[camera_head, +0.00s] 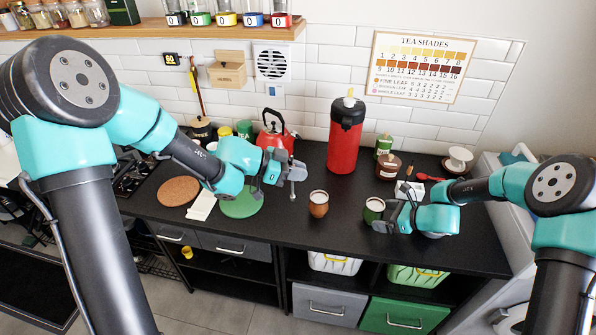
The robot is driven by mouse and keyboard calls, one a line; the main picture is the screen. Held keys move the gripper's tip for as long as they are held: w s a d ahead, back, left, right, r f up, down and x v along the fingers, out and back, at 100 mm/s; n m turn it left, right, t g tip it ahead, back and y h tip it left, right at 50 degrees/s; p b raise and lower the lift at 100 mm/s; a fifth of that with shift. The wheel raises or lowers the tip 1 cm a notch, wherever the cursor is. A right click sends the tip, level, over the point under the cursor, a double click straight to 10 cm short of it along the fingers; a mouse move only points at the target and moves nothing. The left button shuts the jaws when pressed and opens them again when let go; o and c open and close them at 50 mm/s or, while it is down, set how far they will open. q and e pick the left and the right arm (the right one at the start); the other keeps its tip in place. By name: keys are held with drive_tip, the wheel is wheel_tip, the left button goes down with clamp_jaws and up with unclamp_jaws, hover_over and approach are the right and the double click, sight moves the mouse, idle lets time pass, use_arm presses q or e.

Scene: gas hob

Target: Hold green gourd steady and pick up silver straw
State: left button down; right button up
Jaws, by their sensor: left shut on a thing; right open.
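The green gourd (372,214) stands upright on the dark counter, right of centre, with a pale rim and dark contents. My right gripper (383,216) is open at the gourd's right side, very close to it. I cannot tell whether its fingers touch the gourd. My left gripper (286,172) is shut on the silver straw (292,188), which hangs below the fingers with its end clear of the counter. The straw's upper part is partly hidden by the gripper. The straw is left of the green gourd and apart from it.
A brown gourd (318,204) stands between the two grippers. A red dispenser (345,137) and a red kettle (274,130) stand behind. A green round mat (240,204) and a cork mat (178,191) lie at left. Jars (389,166) stand behind the green gourd. The front counter is clear.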

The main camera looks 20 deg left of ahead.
drive_tip(key=v, duration=0.8)
drive_tip(key=shift+s+d+r, duration=0.1)
drive_tip(key=shift+d, duration=0.15)
